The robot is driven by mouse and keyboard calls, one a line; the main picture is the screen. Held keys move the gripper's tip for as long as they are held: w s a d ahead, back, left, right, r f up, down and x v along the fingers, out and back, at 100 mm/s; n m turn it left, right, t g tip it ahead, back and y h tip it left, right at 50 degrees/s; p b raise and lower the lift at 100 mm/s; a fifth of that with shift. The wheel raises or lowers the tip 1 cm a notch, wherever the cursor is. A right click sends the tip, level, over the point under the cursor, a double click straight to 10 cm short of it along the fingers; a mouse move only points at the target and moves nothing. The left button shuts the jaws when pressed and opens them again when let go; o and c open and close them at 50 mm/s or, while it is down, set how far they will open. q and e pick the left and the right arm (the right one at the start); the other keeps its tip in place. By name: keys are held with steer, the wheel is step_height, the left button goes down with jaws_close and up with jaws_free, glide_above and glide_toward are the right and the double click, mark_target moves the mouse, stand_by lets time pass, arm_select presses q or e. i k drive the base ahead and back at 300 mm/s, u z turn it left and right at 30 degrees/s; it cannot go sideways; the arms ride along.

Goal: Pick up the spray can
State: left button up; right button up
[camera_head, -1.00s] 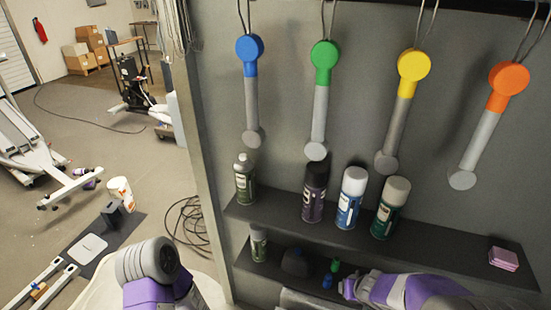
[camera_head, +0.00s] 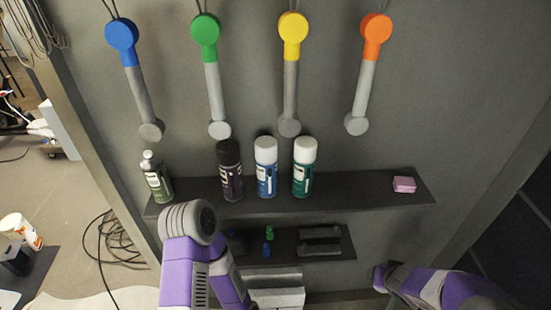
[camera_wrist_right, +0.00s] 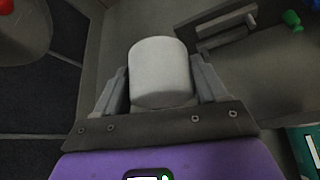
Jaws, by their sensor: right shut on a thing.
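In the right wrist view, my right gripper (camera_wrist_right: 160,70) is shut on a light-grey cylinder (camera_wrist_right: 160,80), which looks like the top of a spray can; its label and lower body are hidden. In the head view my right arm reaches in from the lower right, below the upper shelf, and the held thing is not visible there. On the upper shelf stand a black-capped can (camera_head: 229,172), a white-capped blue can (camera_head: 266,168), a white-capped green can (camera_head: 304,168) and a small green bottle (camera_head: 157,178). My left arm is at lower left; its gripper is not visible.
The upper shelf (camera_head: 350,192) also bears a pink block (camera_head: 404,184). The lower shelf (camera_head: 345,250) holds small green and blue items and a grey tool (camera_head: 320,241). Several coloured-headed tools hang on the wall.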

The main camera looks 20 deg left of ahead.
mark_target(154, 170)
steer(key=z, duration=2)
steer(key=k, duration=1.25)
steer(key=u, duration=2.1)
